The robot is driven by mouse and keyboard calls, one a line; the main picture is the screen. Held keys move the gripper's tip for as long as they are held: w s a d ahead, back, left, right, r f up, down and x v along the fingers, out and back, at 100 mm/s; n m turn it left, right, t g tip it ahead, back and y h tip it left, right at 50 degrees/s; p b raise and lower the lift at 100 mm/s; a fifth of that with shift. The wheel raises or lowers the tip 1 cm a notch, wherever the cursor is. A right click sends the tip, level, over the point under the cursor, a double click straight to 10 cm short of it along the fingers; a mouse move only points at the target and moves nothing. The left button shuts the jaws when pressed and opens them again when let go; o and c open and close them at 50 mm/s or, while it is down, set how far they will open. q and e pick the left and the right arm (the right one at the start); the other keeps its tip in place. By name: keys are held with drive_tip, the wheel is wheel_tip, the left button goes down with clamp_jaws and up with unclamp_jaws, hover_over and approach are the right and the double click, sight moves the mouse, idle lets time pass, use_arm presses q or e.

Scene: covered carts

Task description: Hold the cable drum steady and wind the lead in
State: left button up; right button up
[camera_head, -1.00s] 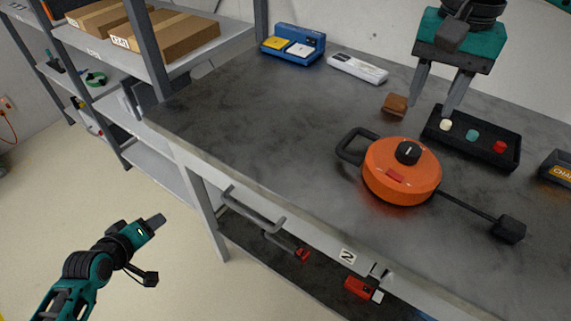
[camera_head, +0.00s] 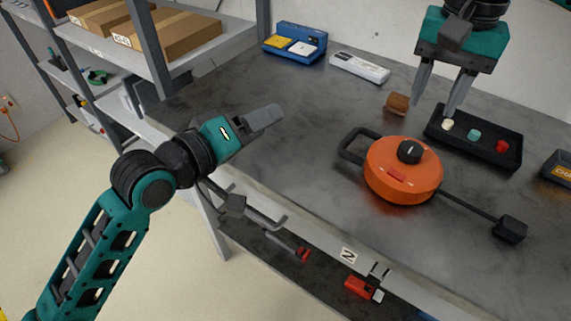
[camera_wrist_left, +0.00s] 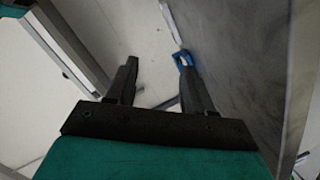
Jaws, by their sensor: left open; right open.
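The orange cable drum (camera_head: 385,188) lies flat on the dark worktop. It has a black knob (camera_head: 409,151) on top and a dark loop handle (camera_head: 352,146) on its left. A black lead (camera_head: 470,206) runs out from its right side to a black plug block (camera_head: 511,229). My left gripper (camera_head: 265,117) is over the worktop's front left edge, left of the drum and apart from it. It is open and empty in the left wrist view (camera_wrist_left: 156,78). My right gripper (camera_head: 436,94) is open above the worktop behind the drum, touching nothing I can make out.
A black tray (camera_head: 481,153) with white, teal and red pieces is behind the drum. A small brown block (camera_head: 397,104) is near the right gripper. A blue case (camera_head: 293,43) and a white strip (camera_head: 360,68) stand at the back. The worktop left of the drum is clear.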

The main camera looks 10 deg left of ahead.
sight(412, 147)
use_arm(q)
drive_tip(key=s+d+f+m, duration=0.1)
drive_tip(key=s+d+f+m+g, duration=0.1)
drive_tip(key=s+d+m, duration=0.1)
drive_tip(key=s+d+f+m+g+h, duration=0.1)
drive_tip(key=d, duration=0.1)
drive_tip(key=shift+s+m, duration=0.2)
drive_tip(key=shift+m, duration=0.2)
drive_tip(key=shift+s+d+f, duration=0.1)
drive_tip(key=shift+s+d, duration=0.1)
drive_tip(key=shift+d, duration=0.1)
drive_tip(key=shift+d+f+m+g, duration=0.1)
drive_tip(key=shift+d+m+g, duration=0.1)
drive_tip(key=shift+m+g, duration=0.1)
drive_tip(key=x, duration=1.2)
drive_tip(key=shift+w+d, duration=0.15)
drive_tip(key=shift+w, duration=0.05)
clamp_jaws()
drive_tip(key=shift+f, duration=0.1)
use_arm(e)
drive_tip(key=shift+o, duration=0.6)
drive_tip(key=o, duration=0.4)
drive_tip(key=shift+r+n, duration=0.4)
drive_tip(key=shift+r, duration=0.55)
use_arm(q)
drive_tip(key=shift+s+f, duration=0.1)
drive_tip(key=shift+f, duration=0.1)
use_arm(e)
wheel_tip(412, 147, down, 12)
drive_tip(key=shift+r, duration=0.1)
